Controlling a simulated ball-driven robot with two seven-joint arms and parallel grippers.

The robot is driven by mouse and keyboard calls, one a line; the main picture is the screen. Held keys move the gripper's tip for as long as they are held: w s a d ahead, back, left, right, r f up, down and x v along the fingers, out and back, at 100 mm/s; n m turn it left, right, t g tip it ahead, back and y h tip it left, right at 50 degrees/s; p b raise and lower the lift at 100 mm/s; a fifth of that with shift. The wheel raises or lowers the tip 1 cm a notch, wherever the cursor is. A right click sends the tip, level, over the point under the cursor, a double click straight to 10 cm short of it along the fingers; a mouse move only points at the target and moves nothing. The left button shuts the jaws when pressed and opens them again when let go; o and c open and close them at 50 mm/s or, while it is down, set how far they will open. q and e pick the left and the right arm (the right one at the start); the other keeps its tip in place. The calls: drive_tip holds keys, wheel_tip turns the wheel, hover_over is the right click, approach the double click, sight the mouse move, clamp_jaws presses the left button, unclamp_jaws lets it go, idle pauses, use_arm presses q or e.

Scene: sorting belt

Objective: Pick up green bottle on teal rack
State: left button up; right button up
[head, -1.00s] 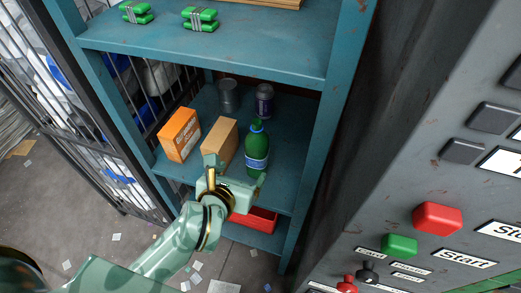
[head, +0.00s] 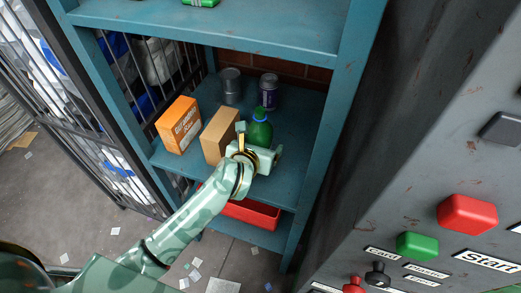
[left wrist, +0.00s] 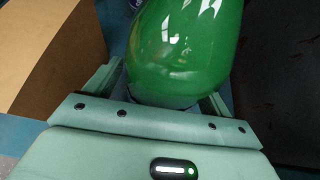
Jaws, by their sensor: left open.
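The green bottle (head: 259,131) stands upright on the middle shelf of the teal rack (head: 338,130), and my gripper hides its lower part in the head view. My left gripper (head: 259,150) is at the bottle's front. In the left wrist view the bottle (left wrist: 185,50) fills the space between the two open fingers of the gripper (left wrist: 165,90), one on each side. I cannot tell whether the fingers touch it. My right gripper is not in view.
A tan box (head: 219,136) stands just left of the bottle and an orange box (head: 179,125) further left. A grey can (head: 231,86) and a dark can (head: 268,92) stand behind. A red bin (head: 250,213) sits below. The upper shelf (head: 220,30) overhangs.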

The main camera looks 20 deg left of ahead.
use_arm(q)
drive_tip(key=shift+r, duration=0.1)
drive_tip(key=c, duration=1.1)
drive_tip(key=shift+o, duration=0.2)
